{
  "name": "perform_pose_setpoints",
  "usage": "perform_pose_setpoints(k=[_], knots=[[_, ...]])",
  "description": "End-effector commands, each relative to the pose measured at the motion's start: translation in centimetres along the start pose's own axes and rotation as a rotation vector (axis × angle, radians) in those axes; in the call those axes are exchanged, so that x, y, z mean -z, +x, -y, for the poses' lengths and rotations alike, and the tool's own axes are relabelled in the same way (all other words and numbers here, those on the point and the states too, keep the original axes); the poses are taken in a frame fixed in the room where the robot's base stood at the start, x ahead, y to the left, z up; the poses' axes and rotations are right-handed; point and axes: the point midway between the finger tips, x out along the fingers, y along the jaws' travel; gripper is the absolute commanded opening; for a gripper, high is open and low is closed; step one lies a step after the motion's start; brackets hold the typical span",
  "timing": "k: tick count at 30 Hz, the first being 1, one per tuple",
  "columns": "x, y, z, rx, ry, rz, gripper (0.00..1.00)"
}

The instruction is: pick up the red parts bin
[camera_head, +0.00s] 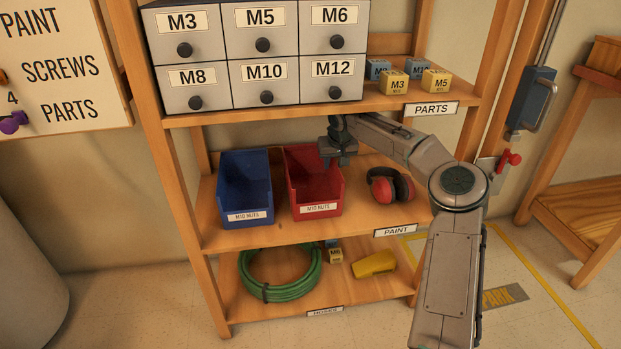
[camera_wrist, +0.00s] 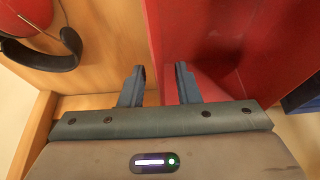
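The red parts bin (camera_head: 315,190) stands upright on the middle shelf, its label reading "M10 NUTS". In the wrist view the red bin (camera_wrist: 225,45) fills the right half, and its inside looks empty. My gripper (camera_head: 338,163) is at the bin's right side wall, near the top edge. In the wrist view my gripper (camera_wrist: 160,78) is open, with one finger over the wood outside the wall and the other over the bin's inside. The wall lies between the fingers, with gaps visible. I cannot tell how deep the fingertips reach.
A blue bin (camera_head: 245,192) stands just left of the red one. Red and black earmuffs (camera_head: 391,186) lie to its right. The shelf with drawers (camera_head: 265,85) and small blocks (camera_head: 437,80) is above. A green hose (camera_head: 280,288) and a yellow object (camera_head: 374,264) lie below.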

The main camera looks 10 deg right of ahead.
Motion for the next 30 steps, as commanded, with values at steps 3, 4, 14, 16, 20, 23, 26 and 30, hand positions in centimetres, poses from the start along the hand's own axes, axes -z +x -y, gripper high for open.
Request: perform_pose_setpoints(k=[3,4,14,16,20,23,26,30], knots=[[-0.3,2.1,-0.1,-0.001,0.001,0.004,0.29],[-0.3,2.3,-0.1,-0.001,0.001,0.004,0.29],[-0.2,2.6,-0.1,-0.001,0.001,0.002,0.24],[-0.3,2.6,-0.1,-0.001,0.001,0.002,0.04],[-0.3,2.6,-0.1,-0.002,0.001,0.003,0.00],[-0.3,2.7,-0.2,-0.003,0.001,0.003,0.00],[-0.3,2.7,-0.2,-0.003,0.001,0.003,0.00],[-0.3,2.7,-0.2,-0.004,0.001,0.004,0.00]])
